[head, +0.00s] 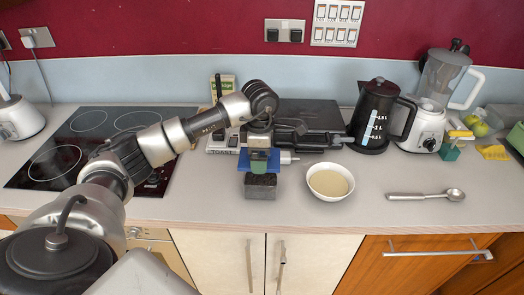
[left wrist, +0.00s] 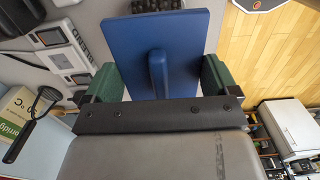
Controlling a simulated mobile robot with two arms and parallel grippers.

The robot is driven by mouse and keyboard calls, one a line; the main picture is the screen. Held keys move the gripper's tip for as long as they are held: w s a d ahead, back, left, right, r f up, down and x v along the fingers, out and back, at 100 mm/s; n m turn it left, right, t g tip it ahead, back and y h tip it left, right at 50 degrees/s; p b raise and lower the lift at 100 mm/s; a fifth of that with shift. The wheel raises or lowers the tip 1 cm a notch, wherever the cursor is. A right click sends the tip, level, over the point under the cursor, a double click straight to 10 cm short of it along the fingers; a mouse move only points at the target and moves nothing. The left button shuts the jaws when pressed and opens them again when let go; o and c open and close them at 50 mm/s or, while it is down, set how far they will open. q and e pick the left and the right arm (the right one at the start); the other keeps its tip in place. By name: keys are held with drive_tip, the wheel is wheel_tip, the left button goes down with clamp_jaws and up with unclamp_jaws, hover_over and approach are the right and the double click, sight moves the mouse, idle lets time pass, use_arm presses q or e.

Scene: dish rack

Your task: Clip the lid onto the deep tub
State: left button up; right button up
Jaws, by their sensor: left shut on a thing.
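The blue lid (head: 243,160) is a flat panel with a raised bar across its middle. My left gripper (head: 259,161), with green fingers, is shut on it. In the left wrist view the lid (left wrist: 185,35) lies between the two widely spaced fingers (left wrist: 160,78). The deep tub (head: 260,192) is a small grey box with dark, lumpy contents, standing on the counter just below and in front of the lid. Its dark contents show past the lid's far edge in the left wrist view (left wrist: 150,5). The lid appears apart from the tub. My right gripper is out of view.
A white bowl (head: 330,190) of pale liquid stands right of the tub. A ladle (head: 425,196) lies farther right. A dark kettle (head: 376,115) and a blender (head: 430,122) stand behind. The hob (head: 70,160) is at left. The counter left of the tub is clear.

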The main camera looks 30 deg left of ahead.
use_arm(q)
drive_tip(key=shift+f, duration=0.1)
drive_tip(key=shift+w+f+b, duration=0.15)
drive_tip(key=shift+f+b, duration=0.2)
drive_tip(key=shift+b, duration=0.05)
wheel_tip(320, 180, down, 4)
drive_tip(key=b, duration=0.3)
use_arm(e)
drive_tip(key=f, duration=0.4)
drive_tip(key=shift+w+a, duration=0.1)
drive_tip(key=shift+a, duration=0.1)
use_arm(q)
drive_tip(key=shift+f+b, duration=0.4)
drive_tip(key=shift+b, duration=0.25)
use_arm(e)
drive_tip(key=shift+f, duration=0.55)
use_arm(q)
drive_tip(key=shift+f+b, duration=0.45)
drive_tip(key=shift+f, duration=0.2)
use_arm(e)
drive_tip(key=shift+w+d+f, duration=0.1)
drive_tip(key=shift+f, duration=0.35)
